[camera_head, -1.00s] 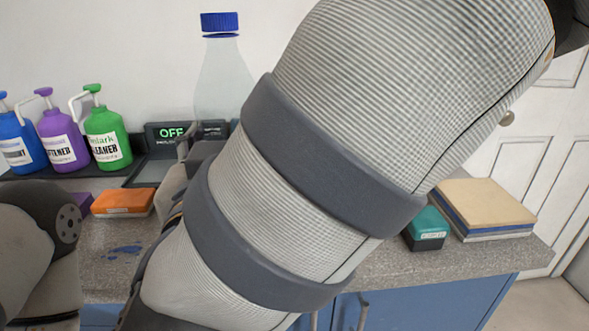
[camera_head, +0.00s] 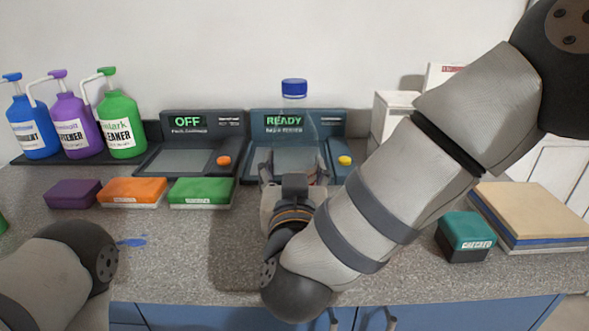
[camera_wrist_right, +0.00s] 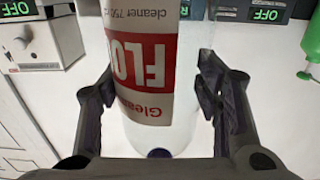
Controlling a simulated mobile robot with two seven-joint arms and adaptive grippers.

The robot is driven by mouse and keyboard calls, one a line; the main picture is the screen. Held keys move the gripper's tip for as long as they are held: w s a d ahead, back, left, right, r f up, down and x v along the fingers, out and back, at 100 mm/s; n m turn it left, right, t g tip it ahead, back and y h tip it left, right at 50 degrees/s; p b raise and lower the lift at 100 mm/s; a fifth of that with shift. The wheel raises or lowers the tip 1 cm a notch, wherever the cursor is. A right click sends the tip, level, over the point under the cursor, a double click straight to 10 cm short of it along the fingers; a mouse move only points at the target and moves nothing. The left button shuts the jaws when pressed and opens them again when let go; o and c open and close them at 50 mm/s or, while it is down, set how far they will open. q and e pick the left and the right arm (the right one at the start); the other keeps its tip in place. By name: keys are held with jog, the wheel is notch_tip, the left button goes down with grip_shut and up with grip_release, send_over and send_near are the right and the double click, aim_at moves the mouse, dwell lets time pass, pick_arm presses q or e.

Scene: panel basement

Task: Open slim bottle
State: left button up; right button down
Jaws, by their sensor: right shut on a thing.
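The slim bottle is clear with a blue cap (camera_head: 294,88); its see-through body (camera_head: 298,125) stands upright in the head view, in front of the READY device. My right gripper (camera_head: 293,172) is shut on its lower body. The cap is clear of the fingers and on the bottle. In the right wrist view the bottle's red and white label (camera_wrist_right: 148,65) lies between the two fingers, and the blue cap (camera_wrist_right: 158,153) shows low in the picture. Whether the bottle's base touches anything is hidden by the gripper. My left forearm is at the lower left; its gripper is out of view.
The READY device (camera_head: 335,128) and the OFF device (camera_head: 205,120) stand at the wall. Pump bottles (camera_head: 122,125) are at the left. Several boxes, including a green box (camera_head: 203,192), lie before them. A teal box (camera_head: 466,236) and stacked boards (camera_head: 540,210) are right.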

jog(key=shift+r, duration=0.15)
jog(key=c, duration=1)
grip_release()
jog(key=shift+f, duration=0.2)
jog(key=o, duration=0.5)
